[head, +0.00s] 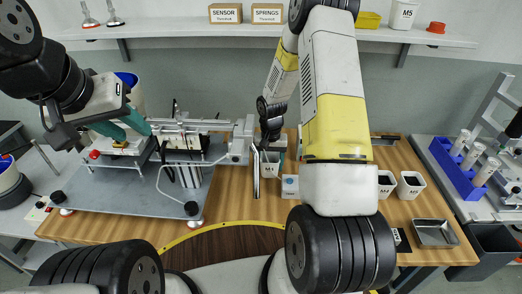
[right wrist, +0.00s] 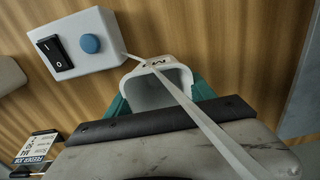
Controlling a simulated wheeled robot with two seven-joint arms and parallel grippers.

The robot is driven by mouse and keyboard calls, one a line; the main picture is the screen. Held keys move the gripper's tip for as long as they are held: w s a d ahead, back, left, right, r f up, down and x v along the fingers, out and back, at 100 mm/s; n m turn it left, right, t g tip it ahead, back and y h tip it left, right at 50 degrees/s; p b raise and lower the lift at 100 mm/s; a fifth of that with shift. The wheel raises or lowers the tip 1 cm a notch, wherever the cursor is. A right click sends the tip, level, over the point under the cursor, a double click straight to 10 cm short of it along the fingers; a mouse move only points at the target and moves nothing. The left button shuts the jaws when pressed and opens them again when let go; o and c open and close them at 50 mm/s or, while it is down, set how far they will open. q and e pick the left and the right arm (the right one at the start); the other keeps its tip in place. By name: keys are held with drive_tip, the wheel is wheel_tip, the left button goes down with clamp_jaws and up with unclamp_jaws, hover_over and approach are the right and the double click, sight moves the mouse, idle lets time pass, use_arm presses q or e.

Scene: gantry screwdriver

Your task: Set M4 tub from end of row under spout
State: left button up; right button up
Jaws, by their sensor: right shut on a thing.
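My right gripper (head: 273,140) is shut on a small white tub (head: 270,157) in the middle of the table. In the right wrist view the tub (right wrist: 158,88) sits between the green fingers, with dark marking on its rim that I cannot read fully. A thin pale bar (right wrist: 195,112) crosses in front of it. Two more white tubs with dark contents, one (head: 386,184) beside the other (head: 410,186), stand right of my right arm. My left gripper (head: 121,128) is at the left, its green fingers apart over the grey plate. I cannot make out the spout clearly.
A white switch box (head: 290,187) stands near the held tub; its black rocker and blue button show in the right wrist view (right wrist: 80,43). The gantry (head: 195,125) stands on a grey plate (head: 125,187) at left. A metal tray (head: 435,233) lies at front right.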

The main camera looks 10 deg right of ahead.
drive_tip(key=shift+f, duration=0.6)
drive_tip(key=shift+f, duration=0.1)
drive_tip(key=o, duration=1.3)
drive_tip(key=shift+o, duration=0.2)
